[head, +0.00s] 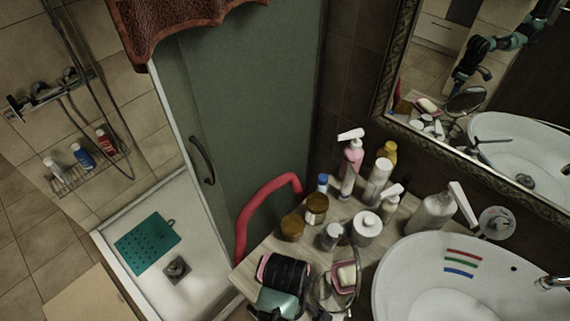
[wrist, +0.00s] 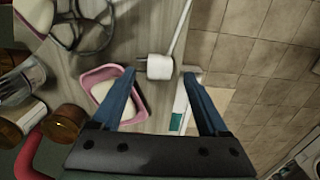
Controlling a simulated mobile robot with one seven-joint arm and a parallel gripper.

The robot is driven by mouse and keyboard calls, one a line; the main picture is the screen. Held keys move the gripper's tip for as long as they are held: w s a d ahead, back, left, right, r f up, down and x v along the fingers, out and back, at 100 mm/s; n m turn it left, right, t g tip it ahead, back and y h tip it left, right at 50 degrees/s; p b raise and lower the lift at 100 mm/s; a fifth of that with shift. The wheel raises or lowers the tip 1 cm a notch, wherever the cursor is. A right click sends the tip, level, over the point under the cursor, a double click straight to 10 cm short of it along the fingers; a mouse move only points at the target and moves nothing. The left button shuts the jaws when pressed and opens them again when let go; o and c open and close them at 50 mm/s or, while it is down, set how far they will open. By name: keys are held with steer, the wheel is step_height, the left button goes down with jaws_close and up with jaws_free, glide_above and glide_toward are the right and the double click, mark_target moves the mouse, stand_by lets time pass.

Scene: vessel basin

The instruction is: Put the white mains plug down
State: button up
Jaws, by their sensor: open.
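The white mains plug (wrist: 160,67) shows in the wrist view near the edge of the wood-topped counter (wrist: 120,45), with its white cord running up and to the right. My gripper (wrist: 159,72) is open, with one blue fingertip on each side of the plug and a visible gap to both. I cannot tell for sure whether the plug touches the counter top. In the head view my dark and teal gripper (head: 280,303) is over the front of the counter (head: 248,268), and I cannot make out the plug there.
A pink soap dish (wrist: 84,88) lies beside the left finger. Amber jars (wrist: 65,122) stand farther left, near a red curved rail (head: 243,218). Several bottles and a white basin (head: 400,275) crowd the counter's back and right. Beyond the edge is tiled floor (wrist: 265,85).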

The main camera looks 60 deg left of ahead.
steer(key=shift+f, duration=1.8)
jaws_close()
